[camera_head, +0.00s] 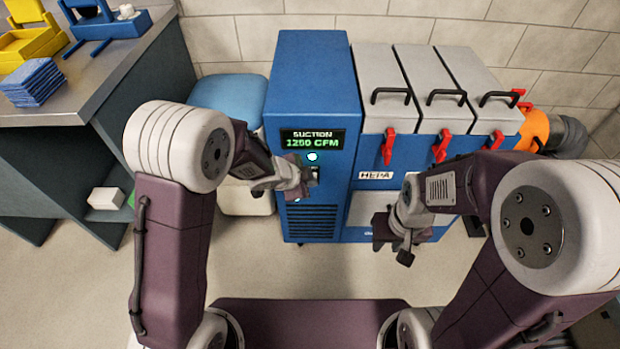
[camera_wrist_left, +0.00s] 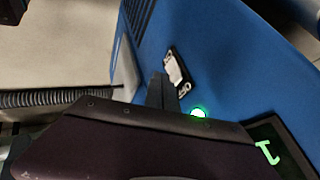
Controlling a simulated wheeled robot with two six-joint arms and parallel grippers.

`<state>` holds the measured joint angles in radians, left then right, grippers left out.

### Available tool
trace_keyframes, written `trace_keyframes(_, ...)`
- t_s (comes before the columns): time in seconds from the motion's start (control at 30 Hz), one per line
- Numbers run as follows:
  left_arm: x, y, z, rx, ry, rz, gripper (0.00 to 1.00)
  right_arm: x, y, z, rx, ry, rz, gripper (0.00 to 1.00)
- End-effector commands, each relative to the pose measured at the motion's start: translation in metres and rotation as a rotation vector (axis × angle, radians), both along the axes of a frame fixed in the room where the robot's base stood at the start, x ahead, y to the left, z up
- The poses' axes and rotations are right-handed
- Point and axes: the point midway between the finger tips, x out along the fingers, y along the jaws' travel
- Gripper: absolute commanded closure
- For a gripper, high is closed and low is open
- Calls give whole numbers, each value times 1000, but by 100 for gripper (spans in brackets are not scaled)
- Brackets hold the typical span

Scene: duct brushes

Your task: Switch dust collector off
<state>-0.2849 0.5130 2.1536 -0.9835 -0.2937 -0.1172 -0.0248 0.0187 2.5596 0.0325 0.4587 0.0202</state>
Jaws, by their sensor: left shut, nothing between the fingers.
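The dust collector (camera_head: 300,78) is a blue cabinet standing against the wall. Its lit display (camera_head: 312,139) reads "SUCTION 1200 CFM" in green. A round indicator lamp (camera_head: 312,157) below it glows; in the left wrist view the lamp (camera_wrist_left: 198,112) is green. A white rocker switch in a dark frame (camera_wrist_left: 175,70) is on the blue panel in the left wrist view. My left gripper (camera_head: 302,184) is shut and empty at the front panel, partly covering the switch. In the left wrist view its fingertips (camera_wrist_left: 162,88) are close beside the switch; contact cannot be told. My right gripper (camera_head: 404,236) hangs before the HEPA section, jaws unclear.
Grey filter lids (camera_head: 388,80) with black handles and red latches (camera_head: 388,146) are right of the cabinet. An orange duct collar (camera_head: 535,130) is at the far right. A workbench (camera_head: 90,85) with blue cloths (camera_head: 35,82) stands left. A blue-topped bin (camera_head: 228,100) is beside the cabinet.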

Motion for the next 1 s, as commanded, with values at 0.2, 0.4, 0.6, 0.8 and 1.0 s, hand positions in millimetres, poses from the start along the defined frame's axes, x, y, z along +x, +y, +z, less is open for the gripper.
trace_keyframes(0.2, 8, 1, 1, 0, 1, 1, 100, 0, 0, 4, 0, 1, 0, 68)
trace_keyframes(0.4, 8, 1, 1, 0, 1, 1, 100, 0, 0, 4, 0, 1, 0, 68)
trace_keyframes(0.6, 12, 1, 2, 1, 0, 0, 100, 0, 0, 12, 0, 0, 0, 68)
trace_keyframes(0.8, 12, 1, 4, 0, -1, 0, 100, 0, 0, 13, 0, 1, 0, 68)
trace_keyframes(1.0, 13, 0, 14, 0, 0, 1, 100, 0, 0, 23, 0, 1, 0, 68)
